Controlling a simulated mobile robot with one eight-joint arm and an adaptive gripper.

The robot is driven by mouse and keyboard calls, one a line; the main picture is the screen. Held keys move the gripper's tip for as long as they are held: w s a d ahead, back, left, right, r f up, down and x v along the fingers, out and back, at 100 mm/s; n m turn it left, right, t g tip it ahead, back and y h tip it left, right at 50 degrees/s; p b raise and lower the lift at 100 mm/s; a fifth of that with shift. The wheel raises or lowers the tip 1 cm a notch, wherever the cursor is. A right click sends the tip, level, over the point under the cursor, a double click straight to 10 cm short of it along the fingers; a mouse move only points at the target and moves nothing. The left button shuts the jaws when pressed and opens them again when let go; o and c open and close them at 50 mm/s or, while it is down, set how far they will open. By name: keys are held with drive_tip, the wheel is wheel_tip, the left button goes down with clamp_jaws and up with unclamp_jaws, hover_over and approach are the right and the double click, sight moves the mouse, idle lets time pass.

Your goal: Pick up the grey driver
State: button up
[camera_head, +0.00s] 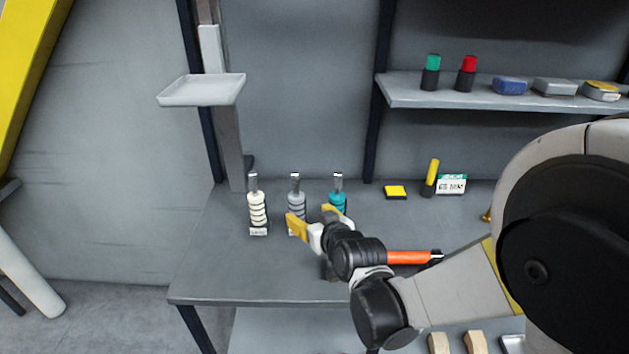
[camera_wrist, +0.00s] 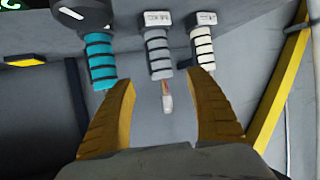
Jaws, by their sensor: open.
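The grey driver (camera_head: 296,201) stands upright on the table, between a cream driver (camera_head: 257,208) on its left and a teal driver (camera_head: 338,199) on its right. My gripper (camera_head: 312,217) is open, with its yellow fingers in front of the grey driver, hiding its lower part in the head view. In the wrist view, the grey driver (camera_wrist: 159,52) lies in line with the gap between my open fingers (camera_wrist: 162,80), and its metal tip shows within that gap. Nothing is held. I cannot tell whether either finger touches it.
The cream driver (camera_wrist: 202,45) and teal driver (camera_wrist: 100,58) stand close on either side. An orange-handled tool (camera_head: 408,257) lies beside my wrist. A yellow block (camera_head: 396,191) and a yellow marker (camera_head: 432,176) are farther right. A white tray (camera_head: 203,90) juts out above.

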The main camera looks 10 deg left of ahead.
sight(299, 207)
drive_tip(key=b+x, duration=0.1)
drive_tip(key=x, duration=0.4)
drive_tip(key=shift+a+f+b, duration=0.15)
drive_tip(key=shift+a+b, duration=0.05)
drive_tip(key=shift+b, duration=0.1)
drive_tip(key=b+x, duration=0.2)
drive_tip(key=x, duration=0.3)
drive_tip(key=shift+w+f, duration=0.25)
drive_tip(key=shift+w, duration=0.1)
drive_tip(key=shift+r, duration=0.1)
clamp_jaws()
